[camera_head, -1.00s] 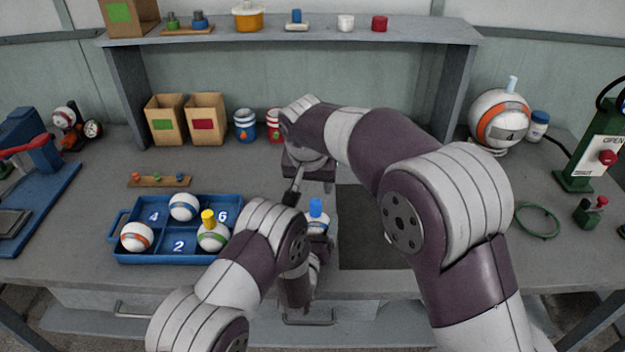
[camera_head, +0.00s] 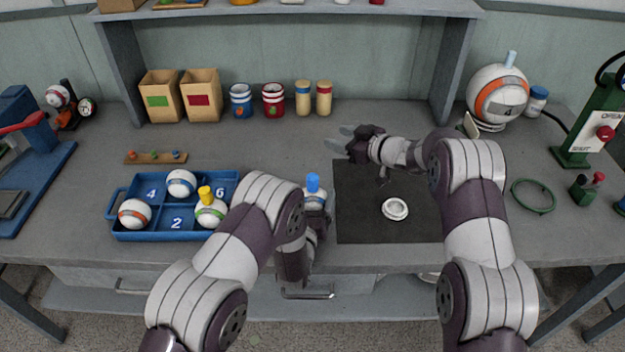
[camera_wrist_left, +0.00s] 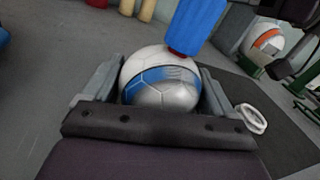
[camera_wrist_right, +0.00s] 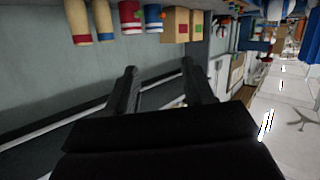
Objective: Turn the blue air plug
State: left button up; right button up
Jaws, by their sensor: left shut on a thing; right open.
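The blue air plug (camera_head: 313,185) stands upright on top of a white ball with a blue band (camera_head: 314,201). In the left wrist view the blue plug (camera_wrist_left: 196,25) rises from the ball (camera_wrist_left: 160,78). My left gripper (camera_wrist_left: 160,95) is shut on this ball, one finger on each side. In the head view my left arm hides much of that gripper. My right gripper (camera_head: 345,139) is open and empty, above the back edge of the dark mat, to the right of the ball and farther back. Its two spread fingers (camera_wrist_right: 160,85) show in the right wrist view.
A white ring (camera_head: 395,209) lies on the dark mat (camera_head: 362,220). A blue tray (camera_head: 165,236) with several balls is at the left. Several cans and boxes (camera_head: 200,95) line the back. A large ball (camera_head: 498,93) stands at the back right.

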aim_at(313, 181)
jog(key=s+d+f+n+g+y, duration=0.2)
jog(key=s+n+g+y, duration=0.15)
jog(key=s, duration=0.25)
jog(key=s+d+f+n+g+y, duration=0.2)
jog(key=s+g+y, duration=0.2)
jog(key=s, duration=0.3)
jog(key=shift+h, duration=0.25)
jog(key=a, duration=0.3)
jog(key=w+a, duration=0.1)
jog(key=a, duration=0.6)
jog(key=shift+w+a+r, duration=0.1)
jog(key=shift+w+a, duration=0.2)
jog(key=shift+a, duration=0.3)
jog(key=c, duration=0.9)
